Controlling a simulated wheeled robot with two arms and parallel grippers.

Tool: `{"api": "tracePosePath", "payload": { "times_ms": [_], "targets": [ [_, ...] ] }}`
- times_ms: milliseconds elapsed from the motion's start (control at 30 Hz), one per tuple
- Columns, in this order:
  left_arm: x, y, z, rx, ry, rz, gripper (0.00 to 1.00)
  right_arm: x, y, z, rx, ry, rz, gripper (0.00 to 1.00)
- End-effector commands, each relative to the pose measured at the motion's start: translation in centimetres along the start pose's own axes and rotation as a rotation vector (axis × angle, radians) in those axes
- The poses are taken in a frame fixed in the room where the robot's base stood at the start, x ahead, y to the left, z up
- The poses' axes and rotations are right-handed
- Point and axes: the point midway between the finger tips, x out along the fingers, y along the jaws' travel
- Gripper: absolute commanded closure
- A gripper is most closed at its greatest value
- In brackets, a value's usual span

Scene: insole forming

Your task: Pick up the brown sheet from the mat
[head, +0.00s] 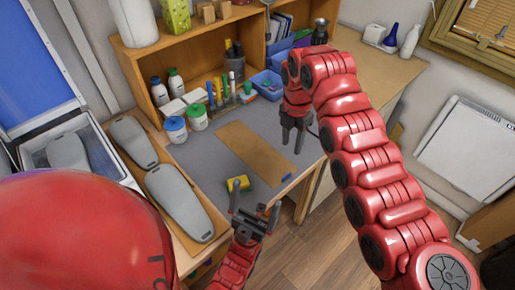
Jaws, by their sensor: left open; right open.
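The brown sheet (252,150) is a flat rectangular strip lying on the grey mat (205,150), angled from upper left to lower right. My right gripper (291,143) is open and empty, pointing down just to the right of the sheet. Its height above the mat is hard to tell. My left gripper (256,208) is open and empty near the table's front edge, below the sheet in the picture. The sheet is not covered by either gripper.
A yellow sponge (238,184) lies between the sheet and my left gripper. A small blue item (287,177) lies near the front edge. White jars (175,129), bottles and a blue bin (267,83) line the back. Grey insole forms (180,198) lie at left.

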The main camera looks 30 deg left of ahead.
Motion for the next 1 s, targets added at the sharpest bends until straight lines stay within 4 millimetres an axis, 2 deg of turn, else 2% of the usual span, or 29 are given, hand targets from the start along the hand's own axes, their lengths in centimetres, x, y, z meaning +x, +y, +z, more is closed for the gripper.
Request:
{"api": "tracePosePath", "payload": {
  "times_ms": [33,200,400,567,767,833,1000],
  "targets": [
    [1.0,-0.1,-0.2,0.000,0.000,0.000,0.00,0.8,-0.1,-0.1,0.001,0.006,-0.003,0.57],
    [2.8,-0.1,-0.5,0.000,0.000,0.000,0.00,4.5,0.0,-0.2,0.002,0.006,-0.002,0.57],
    [4.1,-0.2,-0.7,0.000,0.000,0.000,0.00,8.2,0.1,0.0,0.003,0.001,0.001,0.57],
    [4.5,-0.2,-0.8,0.000,0.000,0.000,0.00,9.3,0.0,-0.1,0.001,0.001,0.000,0.57],
    [7.2,-0.3,-1.2,0.000,0.001,0.000,0.00,11.7,-0.2,-0.7,0.001,0.003,-0.002,0.57],
    [6.6,-0.3,-1.1,0.000,0.000,0.000,0.00,13.1,-0.1,-0.6,0.000,-0.002,0.001,0.57],
    [6.7,-0.3,-1.1,0.000,0.000,0.000,0.00,14.3,-0.1,-0.5,0.004,0.000,0.003,0.57]
  ]
}}
